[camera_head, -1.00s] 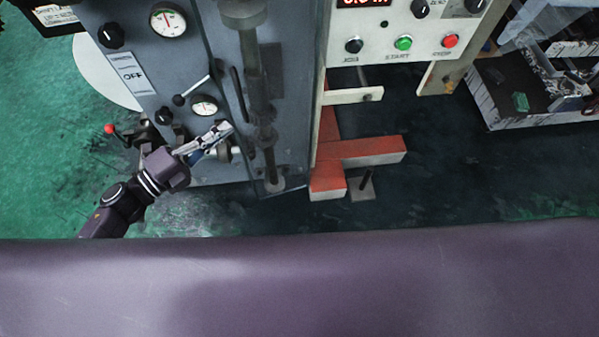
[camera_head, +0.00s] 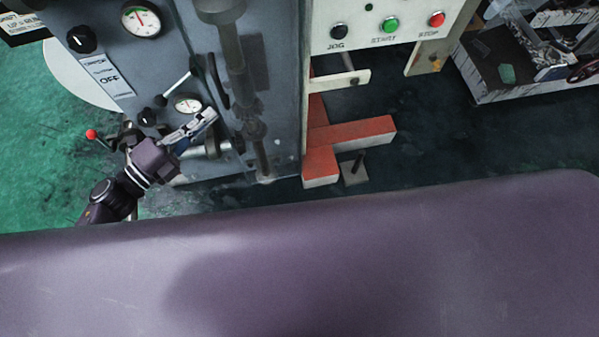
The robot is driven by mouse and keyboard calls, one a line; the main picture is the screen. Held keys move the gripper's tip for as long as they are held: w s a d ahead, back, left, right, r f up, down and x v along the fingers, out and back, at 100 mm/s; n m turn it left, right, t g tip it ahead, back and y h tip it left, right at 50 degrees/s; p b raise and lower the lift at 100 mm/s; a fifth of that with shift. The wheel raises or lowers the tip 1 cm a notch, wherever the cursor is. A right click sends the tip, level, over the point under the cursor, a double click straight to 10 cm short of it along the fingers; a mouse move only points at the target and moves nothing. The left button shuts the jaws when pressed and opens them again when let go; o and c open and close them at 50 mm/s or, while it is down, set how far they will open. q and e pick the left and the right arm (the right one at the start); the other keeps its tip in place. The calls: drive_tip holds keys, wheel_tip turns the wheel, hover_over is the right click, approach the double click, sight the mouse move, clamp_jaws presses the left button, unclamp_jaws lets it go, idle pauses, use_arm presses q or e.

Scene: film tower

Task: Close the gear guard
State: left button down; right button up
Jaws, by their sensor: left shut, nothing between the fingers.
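The grey machine cabinet (camera_head: 285,70) stands at upper left, with a vertical shaft (camera_head: 233,65) along its front. A dark curved handle (camera_head: 217,82) sits left of the shaft, on what looks like the edge of the gear guard. I cannot clearly make out the guard's outline or how far open it is. My left gripper (camera_head: 212,115) is shut and empty. In the picture its fingertips lie just below the handle and beside the lower gauge (camera_head: 188,104); contact is not clear. My right gripper is out of view.
A lever with a red knob (camera_head: 91,134) sits left of my left wrist. A control panel (camera_head: 385,25) is at the top. Red beams (camera_head: 350,135) stick out below it. A crate (camera_head: 490,85) stands at upper right.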

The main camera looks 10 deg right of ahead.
use_arm(q)
drive_tip(key=v, duration=1.2)
drive_tip(key=w+a+f+n+t+y, duration=0.1)
drive_tip(key=a+f+n+y, duration=0.35)
drive_tip(key=f, duration=0.35)
drive_tip(key=w+a+f+n+t+y, duration=0.1)
drive_tip(key=a+f+n+y, duration=0.3)
drive_tip(key=f+n, duration=0.25)
drive_tip(key=s+a+f+n+g+y+p, duration=0.1)
drive_tip(key=s+f+n+y, duration=0.15)
drive_tip(key=f, duration=0.35)
drive_tip(key=s+a+f+n+g+y, duration=0.1)
drive_tip(key=s+f+n, duration=0.15)
drive_tip(key=f, duration=0.45)
drive_tip(key=s+f+n+g+y, duration=0.1)
drive_tip(key=s+f+n+g, duration=0.25)
drive_tip(key=s+f, duration=0.45)
drive_tip(key=s+d+f+n+g, duration=0.2)
drive_tip(key=s+d+f, duration=0.2)
drive_tip(key=s, duration=0.3)
drive_tip(key=s+d+f+n+g, duration=0.2)
drive_tip(key=s+d+f, duration=0.2)
drive_tip(key=s, duration=0.2)
drive_tip(key=s+d+f+n+g+p, duration=0.1)
drive_tip(key=s+d+f+n+g, duration=0.1)
drive_tip(key=s+f, duration=0.3)
drive_tip(key=s+d+g, duration=0.1)
drive_tip(key=s, duration=0.1)
drive_tip(key=shift+s+d+y, duration=0.35)
drive_tip(key=shift+d+y, duration=0.05)
